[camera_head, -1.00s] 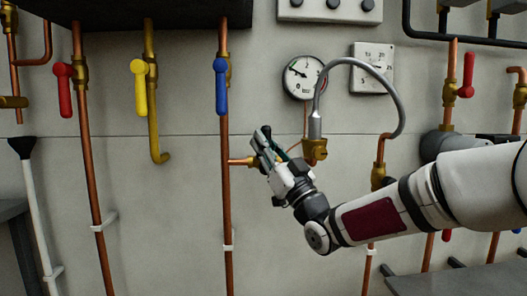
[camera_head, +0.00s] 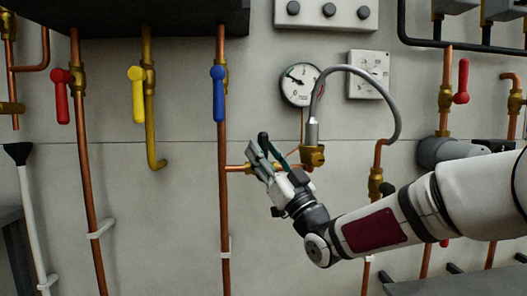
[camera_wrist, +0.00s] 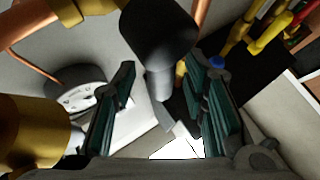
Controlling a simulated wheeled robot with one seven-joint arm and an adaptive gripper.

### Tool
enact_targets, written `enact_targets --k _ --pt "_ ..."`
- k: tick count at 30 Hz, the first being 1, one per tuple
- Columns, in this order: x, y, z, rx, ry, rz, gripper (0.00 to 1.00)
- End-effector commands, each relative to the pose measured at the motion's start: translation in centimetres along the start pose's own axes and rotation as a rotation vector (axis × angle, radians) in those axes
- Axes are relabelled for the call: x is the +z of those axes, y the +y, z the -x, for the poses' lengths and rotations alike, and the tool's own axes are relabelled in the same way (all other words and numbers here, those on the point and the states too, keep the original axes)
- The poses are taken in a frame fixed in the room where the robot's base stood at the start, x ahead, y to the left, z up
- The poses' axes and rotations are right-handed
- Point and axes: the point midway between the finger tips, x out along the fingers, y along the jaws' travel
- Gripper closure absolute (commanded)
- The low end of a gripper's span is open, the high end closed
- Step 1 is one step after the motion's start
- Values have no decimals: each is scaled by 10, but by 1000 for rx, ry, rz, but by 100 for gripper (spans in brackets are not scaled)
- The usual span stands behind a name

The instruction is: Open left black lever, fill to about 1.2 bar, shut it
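In the wrist view the lever (camera_wrist: 158,35) is a large dark cylinder beyond and between the two green-padded fingers. My gripper (camera_wrist: 160,100) is open, with a gap around the lever; I cannot tell whether either finger touches it. The round pressure gauge (camera_head: 300,85) hangs above the valve. Its needle points to the upper left; its exact reading is too small to tell.
A grey flexible hose (camera_head: 390,95) arches from the valve to the right pipe. Red (camera_head: 62,97), yellow (camera_head: 137,95) and blue (camera_head: 218,94) levers hang at left. The wall below my gripper is clear.

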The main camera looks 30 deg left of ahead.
Motion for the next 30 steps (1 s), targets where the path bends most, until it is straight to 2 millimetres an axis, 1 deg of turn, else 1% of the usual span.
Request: enact_targets --k 5,9,15,18,21,30 --pt "0 1 32 2 -3 1 60" --pt "0 1 62 3 -3 -1 60" --pt "1 1 95 3 -3 -1 60" --pt "1 1 105 2 -2 -1 60" --pt "0 0 110 1 0 -1 60" --pt "0 0 112 1 0 -1 60"
